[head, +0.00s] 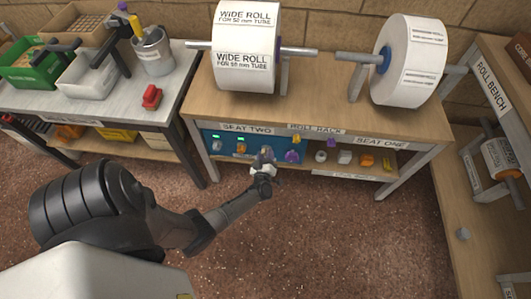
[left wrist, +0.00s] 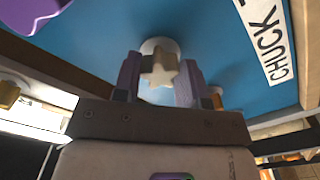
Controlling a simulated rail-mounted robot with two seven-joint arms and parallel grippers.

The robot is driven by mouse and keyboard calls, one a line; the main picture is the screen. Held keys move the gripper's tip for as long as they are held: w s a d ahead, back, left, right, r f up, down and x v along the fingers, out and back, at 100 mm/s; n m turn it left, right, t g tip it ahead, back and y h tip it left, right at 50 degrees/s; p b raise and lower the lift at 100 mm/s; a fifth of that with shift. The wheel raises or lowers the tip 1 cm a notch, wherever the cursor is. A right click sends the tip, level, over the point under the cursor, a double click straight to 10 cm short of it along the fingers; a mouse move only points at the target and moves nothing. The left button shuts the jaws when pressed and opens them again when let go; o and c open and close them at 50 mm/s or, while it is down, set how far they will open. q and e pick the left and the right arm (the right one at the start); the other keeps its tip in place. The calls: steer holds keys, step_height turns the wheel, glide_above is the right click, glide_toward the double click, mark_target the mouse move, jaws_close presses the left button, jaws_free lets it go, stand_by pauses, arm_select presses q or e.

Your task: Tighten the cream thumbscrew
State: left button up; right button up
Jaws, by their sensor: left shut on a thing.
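In the left wrist view the cream thumbscrew (left wrist: 160,70), shaped like a star, sits on a pale round base against the blue panel (left wrist: 105,40). My left gripper (left wrist: 158,82) has a finger on each side of it and is shut on it. In the head view my left gripper (head: 263,166) reaches to the front of the blue panel (head: 213,148) under the roll bench top. There the gripper largely hides the thumbscrew. My right gripper is not in view.
A purple knob (head: 292,156) is close to the right of my left gripper. Another orange knob (head: 241,148) is at its left. The floor (head: 330,235) in front is clear.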

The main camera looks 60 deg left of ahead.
mark_target(265, 154)
arm_select(q)
steer(key=m+p, duration=0.2)
steer(key=m, duration=0.4)
steer(key=shift+r+m+p, duration=0.15)
steer(key=shift+m+p, duration=0.15)
steer(key=shift+p, duration=0.1)
steer(key=o, duration=0.9)
steer(key=shift+s+d, duration=0.1)
steer(key=shift+d, duration=0.05)
steer(key=shift+p+v, duration=0.6)
steer(key=shift+v, duration=1.25)
